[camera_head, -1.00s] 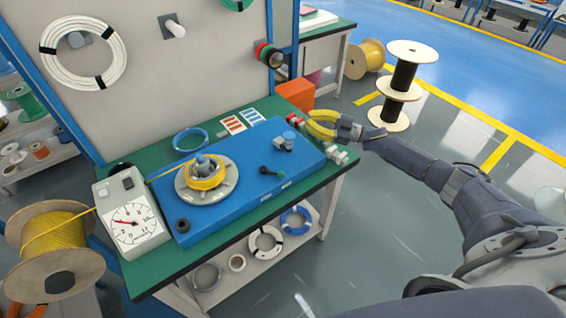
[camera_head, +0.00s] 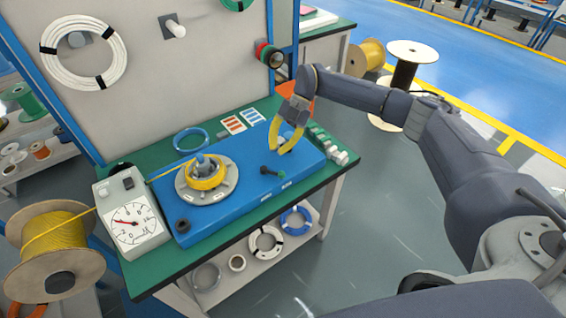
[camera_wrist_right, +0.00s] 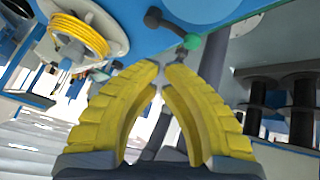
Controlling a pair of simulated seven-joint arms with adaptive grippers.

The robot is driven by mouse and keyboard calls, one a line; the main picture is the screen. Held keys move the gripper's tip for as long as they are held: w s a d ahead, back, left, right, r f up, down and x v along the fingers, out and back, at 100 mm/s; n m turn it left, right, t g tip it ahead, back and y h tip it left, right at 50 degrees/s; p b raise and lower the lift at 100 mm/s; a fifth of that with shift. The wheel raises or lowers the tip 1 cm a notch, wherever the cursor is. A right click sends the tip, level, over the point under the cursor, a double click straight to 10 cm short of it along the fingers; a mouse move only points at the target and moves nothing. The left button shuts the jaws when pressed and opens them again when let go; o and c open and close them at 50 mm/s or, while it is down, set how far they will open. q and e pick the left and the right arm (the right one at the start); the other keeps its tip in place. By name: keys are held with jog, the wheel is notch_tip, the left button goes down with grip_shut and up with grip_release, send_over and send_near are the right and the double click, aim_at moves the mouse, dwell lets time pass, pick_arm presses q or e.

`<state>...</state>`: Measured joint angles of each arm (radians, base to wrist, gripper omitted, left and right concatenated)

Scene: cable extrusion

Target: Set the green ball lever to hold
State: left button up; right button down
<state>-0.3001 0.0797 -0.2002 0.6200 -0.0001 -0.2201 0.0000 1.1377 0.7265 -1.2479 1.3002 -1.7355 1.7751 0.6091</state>
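The green ball lever is a short black arm with a green ball (camera_head: 281,174) at its end. It stands on the right part of the blue base (camera_head: 232,208), with the ball towards the front right. In the right wrist view the green ball (camera_wrist_right: 191,41) shows just beyond the fingertips, apart from them. My right gripper (camera_head: 262,152) has yellow fingers and hangs over the blue base, above and behind the lever. Its fingers are parted and nothing is between the tips; the gap looks narrow in the wrist view. My left gripper is not in view.
A reel of yellow cable (camera_head: 206,175) sits on a round plate left of the lever. A dial gauge (camera_head: 132,222) stands at the left. A blue ring (camera_head: 190,139) lies at the back. Two label cards lie behind the base.

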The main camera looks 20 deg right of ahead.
aim_at(285, 170)
jog(key=shift+w+d+r+t+h, duration=0.15)
jog(key=shift+w+d+r+h, duration=0.2)
jog(key=shift+d+h, duration=0.4)
jog(key=shift+w+d+r+t+h, duration=0.1)
jog(key=shift+w+d+r+h, duration=0.3)
jog(key=shift+h, duration=0.6)
jog(key=shift+w+d+r+t+h, duration=0.15)
jog(key=shift+w+d+h, duration=0.2)
jog(key=shift+d+h, duration=0.5)
jog(key=shift+f, duration=0.1)
jog(key=shift+x, duration=4.95)
jog(key=shift+s+a+m, duration=0.2)
jog(key=shift+s+m, duration=0.25)
jog(key=shift+m, duration=0.05)
